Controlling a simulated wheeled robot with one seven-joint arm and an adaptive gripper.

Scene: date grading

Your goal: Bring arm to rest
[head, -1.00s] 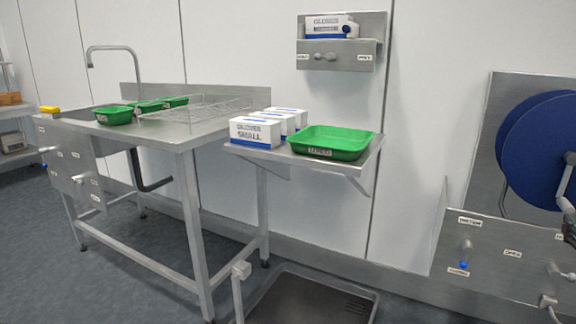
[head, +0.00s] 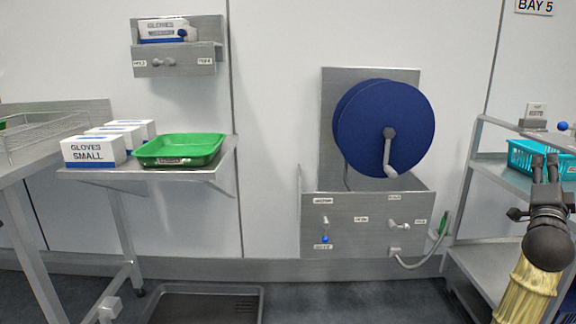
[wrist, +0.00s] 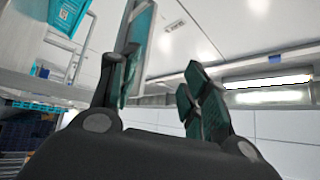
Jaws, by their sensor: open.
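My gripper (head: 545,168) is raised at the right side of the head view, in front of a steel shelf rack. Its two fingers point up and stand apart with nothing between them. In the wrist view my gripper (wrist: 160,85) also shows open and empty, with the ceiling and wall behind its fingers. Part of my arm, in a tan sleeve, shows below the gripper at the lower right of the head view.
A turquoise basket (head: 530,158) sits on the rack (head: 490,165) just behind my gripper. A blue hose reel (head: 385,128) hangs on the wall above a steel panel (head: 345,235). At left, a wall shelf holds a green tray (head: 180,150) and glove boxes (head: 93,150). A floor tray (head: 205,290) lies below.

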